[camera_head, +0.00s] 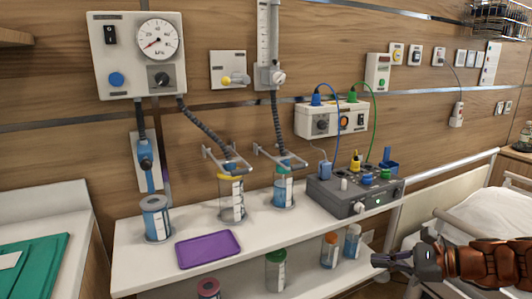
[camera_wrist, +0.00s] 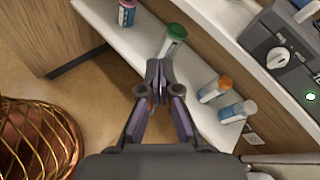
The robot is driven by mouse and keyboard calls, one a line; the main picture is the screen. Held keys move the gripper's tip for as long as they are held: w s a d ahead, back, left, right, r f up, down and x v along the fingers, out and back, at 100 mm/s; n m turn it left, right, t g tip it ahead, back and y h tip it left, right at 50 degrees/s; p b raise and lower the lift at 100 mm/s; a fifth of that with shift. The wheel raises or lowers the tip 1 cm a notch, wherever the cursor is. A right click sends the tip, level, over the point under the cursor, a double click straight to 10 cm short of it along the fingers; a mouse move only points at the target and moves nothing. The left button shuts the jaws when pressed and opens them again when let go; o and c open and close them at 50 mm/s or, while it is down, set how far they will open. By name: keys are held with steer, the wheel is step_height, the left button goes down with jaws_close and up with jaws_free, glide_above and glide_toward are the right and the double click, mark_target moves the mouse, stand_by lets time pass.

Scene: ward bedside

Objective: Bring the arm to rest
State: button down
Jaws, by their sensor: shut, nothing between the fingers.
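My gripper (camera_head: 378,260) is at the lower right in the head view, in front of the shelf unit and beside the bed. In the wrist view my gripper (camera_wrist: 160,70) points toward the lower shelf, with its fingertips together and nothing between them. The copper-coloured arm (camera_head: 480,262) reaches in from the right edge. In the wrist view the fingertips overlap the lower shelf (camera_wrist: 140,45) near a green-capped bottle (camera_wrist: 174,38). I cannot tell how far apart they are.
A purple tray (camera_head: 208,249), canisters and a grey control box (camera_head: 355,192) stand on the upper shelf. A bed (camera_head: 480,212) is at right. A wire basket (camera_wrist: 35,135) shows in the wrist view.

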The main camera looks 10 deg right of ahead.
steer(key=s+a+f+n+g+h, duration=0.15)
steer(key=s+a+n+g, duration=0.3)
steer(key=a, duration=0.45)
steer(key=s+a+f+n+g+h, duration=0.1)
steer(key=s+a+f+n+g, duration=0.1)
steer(key=s+a+n+g, duration=0.5)
steer(key=s+d+f+n+h, duration=0.1)
steer(key=s+f+n+h, duration=0.3)
steer(key=s+n+h, duration=0.85)
step_height(320, 180, up, 21)
steer(key=s+m+t+y+p, duration=0.1)
steer(key=s+m+y+p, duration=0.1)
steer(key=p, duration=1.8)
steer(key=shift+s+m+y, duration=0.35)
steer(key=shift+m+y, duration=0.15)
steer(key=shift+y, duration=0.5)
steer(key=shift+s, duration=0.15)
